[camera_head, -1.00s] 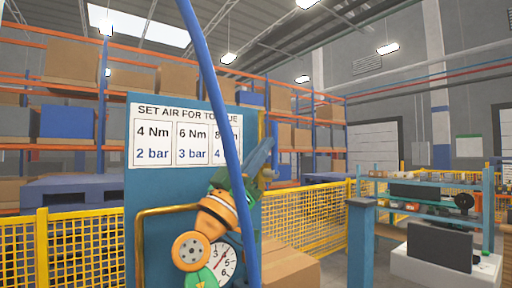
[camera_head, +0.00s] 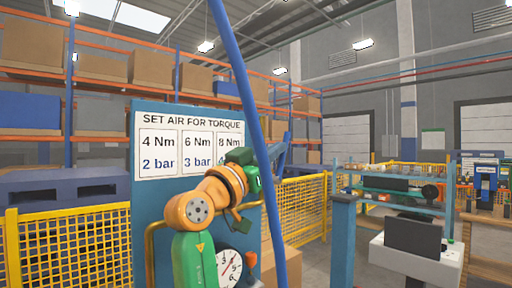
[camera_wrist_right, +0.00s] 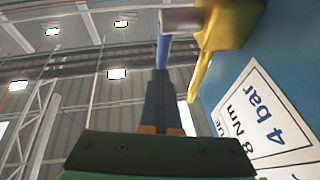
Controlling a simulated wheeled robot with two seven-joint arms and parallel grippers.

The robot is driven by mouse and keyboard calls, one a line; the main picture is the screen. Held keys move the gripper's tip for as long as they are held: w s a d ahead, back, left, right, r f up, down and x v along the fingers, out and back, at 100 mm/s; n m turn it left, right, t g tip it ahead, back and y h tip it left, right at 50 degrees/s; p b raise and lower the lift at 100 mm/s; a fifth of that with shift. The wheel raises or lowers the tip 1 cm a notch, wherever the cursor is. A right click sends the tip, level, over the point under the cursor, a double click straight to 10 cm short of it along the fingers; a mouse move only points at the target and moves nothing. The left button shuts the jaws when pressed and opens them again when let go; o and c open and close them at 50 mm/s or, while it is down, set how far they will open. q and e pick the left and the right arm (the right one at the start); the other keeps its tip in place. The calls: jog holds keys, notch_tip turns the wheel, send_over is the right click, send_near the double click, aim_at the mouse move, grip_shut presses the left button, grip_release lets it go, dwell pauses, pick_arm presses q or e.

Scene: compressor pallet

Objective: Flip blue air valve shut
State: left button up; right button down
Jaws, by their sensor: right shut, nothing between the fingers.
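In the right wrist view my gripper (camera_wrist_right: 160,78) is shut and empty, fingers together. Just beyond its tips is a narrow blue piece (camera_wrist_right: 163,50), with a yellow pipe (camera_wrist_right: 203,72) and fitting to its right. I cannot tell whether the blue piece is the air valve's handle or a hose, nor whether the fingers touch it. No valve is clearly seen in the head view. My left gripper is out of view.
The panel bears a torque sign (camera_head: 190,145) and a pressure gauge (camera_head: 230,268), partly covered by my right arm. The blue pole (camera_head: 245,95) crosses in front. A cardboard box (camera_head: 288,262) stands behind, with yellow fencing (camera_head: 75,245) around and a workbench to the right.

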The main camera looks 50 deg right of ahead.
jog(key=shift+w+d+f, duration=0.15)
jog(key=shift+d, duration=1.15)
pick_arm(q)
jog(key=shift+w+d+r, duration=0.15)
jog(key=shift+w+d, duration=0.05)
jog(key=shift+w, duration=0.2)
pick_arm(e)
jog(key=shift+s+d+f, duration=0.2)
jog(key=shift+d+f, duration=0.05)
jog(key=shift+d, duration=0.35)
jog(key=shift+s+d+f, duration=0.2)
jog(key=shift+d+f, duration=0.05)
jog(key=shift+d, duration=0.35)
